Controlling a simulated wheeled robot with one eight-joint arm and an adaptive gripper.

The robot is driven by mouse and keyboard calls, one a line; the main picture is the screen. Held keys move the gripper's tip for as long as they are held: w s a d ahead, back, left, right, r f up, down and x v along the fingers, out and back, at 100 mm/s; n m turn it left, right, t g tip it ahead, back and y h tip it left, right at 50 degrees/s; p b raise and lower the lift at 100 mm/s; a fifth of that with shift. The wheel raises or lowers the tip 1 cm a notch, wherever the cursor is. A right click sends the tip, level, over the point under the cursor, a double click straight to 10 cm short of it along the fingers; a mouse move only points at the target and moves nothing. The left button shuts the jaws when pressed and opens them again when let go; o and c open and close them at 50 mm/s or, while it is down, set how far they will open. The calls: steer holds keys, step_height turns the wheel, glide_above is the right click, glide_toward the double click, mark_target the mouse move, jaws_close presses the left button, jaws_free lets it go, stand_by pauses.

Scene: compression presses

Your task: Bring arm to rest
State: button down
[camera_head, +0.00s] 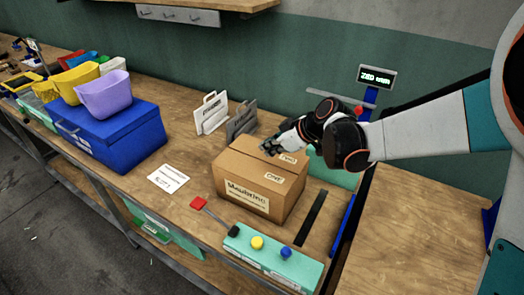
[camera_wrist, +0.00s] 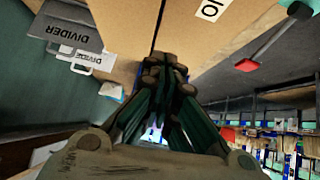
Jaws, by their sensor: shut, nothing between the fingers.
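My arm reaches in from the right in the head view, bent at its black wrist joint. My gripper (camera_head: 268,148) is shut and empty, just over the top of a closed cardboard box (camera_head: 245,183). I cannot tell whether the fingertips touch the box. In the wrist view my gripper (camera_wrist: 168,62) shows with its fingers together, pointing at the brown box top (camera_wrist: 125,25).
Grey and white dividers (camera_head: 241,120) stand behind the box. A control panel (camera_head: 270,258) with yellow and blue buttons and a red-tipped lever (camera_head: 199,203) is in front. A display (camera_head: 376,77) stands behind right. A blue crate (camera_head: 110,135) is left. The right bench (camera_head: 405,230) is clear.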

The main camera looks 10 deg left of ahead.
steer(key=v, duration=0.7)
steer(key=shift+d+r, duration=0.2)
steer(key=s+d+r+m+t+h, duration=0.2)
steer(key=s+d+m+h, duration=0.6)
steer(key=s+d+m, duration=0.6)
steer(key=s+d+t, duration=0.1)
steer(key=s+d, duration=0.8)
steer(key=d, duration=0.3)
steer(key=shift+s+m+t, duration=0.15)
steer(key=shift+m+t, duration=0.25)
steer(key=shift+d+r, duration=0.15)
